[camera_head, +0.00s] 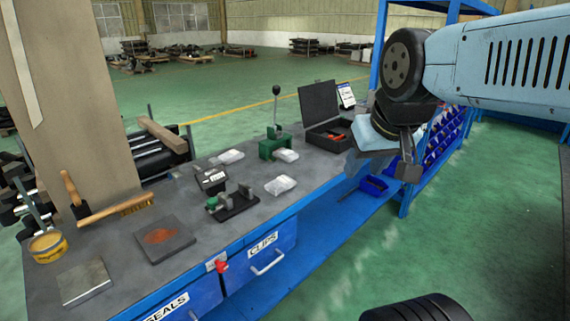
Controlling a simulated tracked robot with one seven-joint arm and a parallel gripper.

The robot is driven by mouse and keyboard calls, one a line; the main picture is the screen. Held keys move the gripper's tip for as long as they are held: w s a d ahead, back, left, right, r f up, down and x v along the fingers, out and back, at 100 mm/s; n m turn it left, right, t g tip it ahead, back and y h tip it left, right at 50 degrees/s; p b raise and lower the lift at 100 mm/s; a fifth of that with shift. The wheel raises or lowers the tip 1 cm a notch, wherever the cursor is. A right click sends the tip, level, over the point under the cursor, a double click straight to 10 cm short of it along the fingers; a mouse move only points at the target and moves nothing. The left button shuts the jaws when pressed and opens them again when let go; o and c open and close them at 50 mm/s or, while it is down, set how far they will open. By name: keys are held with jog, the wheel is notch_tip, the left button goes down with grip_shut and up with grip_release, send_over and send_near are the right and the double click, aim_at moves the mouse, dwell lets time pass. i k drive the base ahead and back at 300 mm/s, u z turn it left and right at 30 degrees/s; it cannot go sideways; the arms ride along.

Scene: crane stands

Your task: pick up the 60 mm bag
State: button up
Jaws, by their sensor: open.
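One bag (230,157) is at the back, left of a green lever press. A second bag (286,155) is beside the press on its right. A third bag (280,186) is nearer the front edge, right of a small black fixture. Any size marking is too small to read, so I cannot tell which one is 60 mm. My gripper (386,167) is open and empty, at the right, in front of the bench's right end and apart from all the bags.
The green lever press (276,147), black fixture (235,204) and small display (211,180) stand close to the bags. An open black case (325,118) is behind right. Blue shelving (442,135) stands right.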

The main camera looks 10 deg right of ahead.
aim_at(287, 156)
jog(key=u, duration=0.25)
jog(key=i, duration=0.95)
jog(key=u, duration=0.2)
